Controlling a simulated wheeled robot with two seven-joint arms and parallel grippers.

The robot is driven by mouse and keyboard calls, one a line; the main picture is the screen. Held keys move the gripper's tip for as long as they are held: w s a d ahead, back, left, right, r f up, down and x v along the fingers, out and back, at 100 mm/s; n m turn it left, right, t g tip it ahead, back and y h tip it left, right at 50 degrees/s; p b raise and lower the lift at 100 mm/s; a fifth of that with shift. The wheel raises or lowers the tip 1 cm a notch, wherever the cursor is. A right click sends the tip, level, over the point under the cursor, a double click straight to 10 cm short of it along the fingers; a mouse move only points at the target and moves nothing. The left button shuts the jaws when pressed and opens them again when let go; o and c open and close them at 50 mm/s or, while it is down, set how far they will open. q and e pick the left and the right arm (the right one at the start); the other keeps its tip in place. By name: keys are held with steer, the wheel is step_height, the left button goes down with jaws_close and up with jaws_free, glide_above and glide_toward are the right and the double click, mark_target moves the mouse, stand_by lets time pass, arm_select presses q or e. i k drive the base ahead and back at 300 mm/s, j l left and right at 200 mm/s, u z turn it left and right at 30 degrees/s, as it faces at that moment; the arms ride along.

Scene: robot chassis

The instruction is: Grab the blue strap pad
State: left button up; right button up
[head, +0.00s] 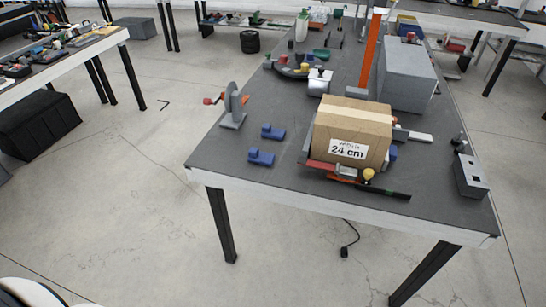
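Two small blue pieces lie on the dark tabletop left of a cardboard box: one blue piece (272,132) farther back and another blue piece (261,157) nearer the front edge. They look alike, and either may be the blue strap pad; I cannot tell which. They lie apart from each other, with nothing on top of them. A bit of blue (392,153) also shows at the right side of the box, mostly hidden. Neither of my grippers is in view.
The cardboard box (347,122) marked "24 cm" sits on the table (225,160) among tools. A grey bracket (234,106) stands behind the blue pieces. A grey box (407,75) and an orange post (373,52) stand farther back.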

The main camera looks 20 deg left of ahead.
mark_target(257, 156)
steer(key=j+z, duration=0.25)
steer(key=z, duration=0.2)
steer(key=j+z, duration=0.25)
steer(key=z, duration=0.25)
steer(key=j+z, duration=0.25)
steer(key=z, duration=0.2)
steer(key=j+z, duration=0.2)
steer(key=z, duration=0.3)
steer(key=k+l, duration=0.05)
